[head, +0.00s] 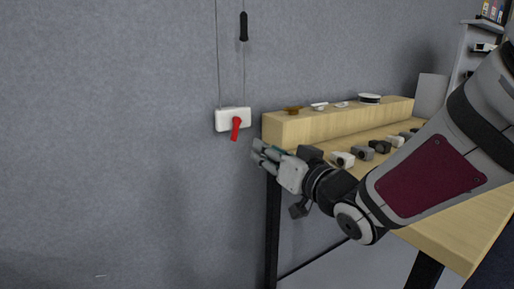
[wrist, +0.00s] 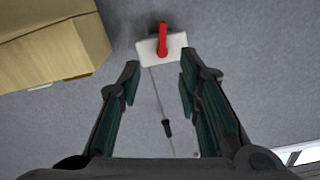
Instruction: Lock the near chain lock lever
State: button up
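The chain lock is a white box (head: 223,119) on the grey wall, with a red lever (head: 236,128) on its front that hangs downward, tilted slightly. In the wrist view the white box (wrist: 177,45) and red lever (wrist: 162,38) lie beyond the fingertips. Two thin chain lines run up from the box, with a black handle (head: 243,27) on one; it also shows in the wrist view (wrist: 167,128). My gripper (head: 259,153) is to the right of and a little below the lever, apart from it. Its fingers (wrist: 160,72) are spread open with nothing between them.
A wooden table (head: 450,222) with a raised wooden shelf (head: 340,122) stands right of the lock. Several small items sit on it, close to my arm. The shelf's end (wrist: 50,55) is near the fingers in the wrist view. The wall left of the lock is clear.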

aim_at(236, 133)
jog(key=b+x, duration=0.2)
jog(key=x, duration=1.2)
jog(key=shift+s+a, duration=0.15)
jog(key=shift+a, duration=0.1)
grip_shut()
